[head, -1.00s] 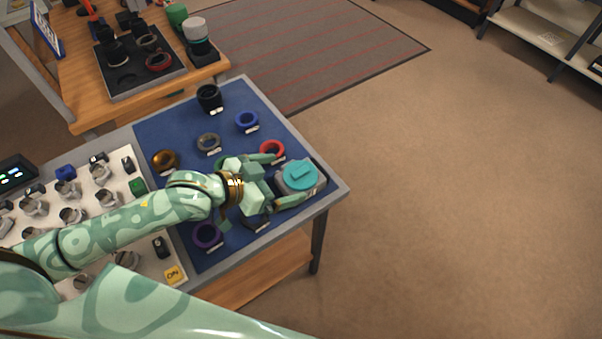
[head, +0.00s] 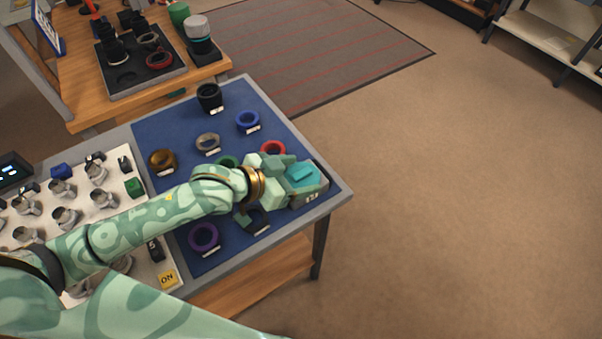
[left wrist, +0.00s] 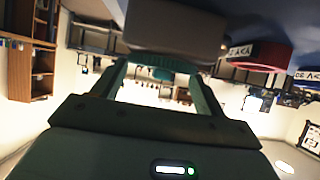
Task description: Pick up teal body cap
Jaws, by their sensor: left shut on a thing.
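The teal body cap (head: 302,172) sits at the grey holder (head: 313,194) near the right corner of the blue mat. My left gripper (head: 298,175) reaches over the mat and is shut on the teal cap. I cannot tell whether the cap is clear of the holder. My right gripper is not in view.
On the blue mat (head: 180,120) stand labelled rings: red (head: 272,148), blue (head: 248,121), purple (head: 204,237) and several others. A white tray of metal parts (head: 110,205) lies left. Floor is clear on the right.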

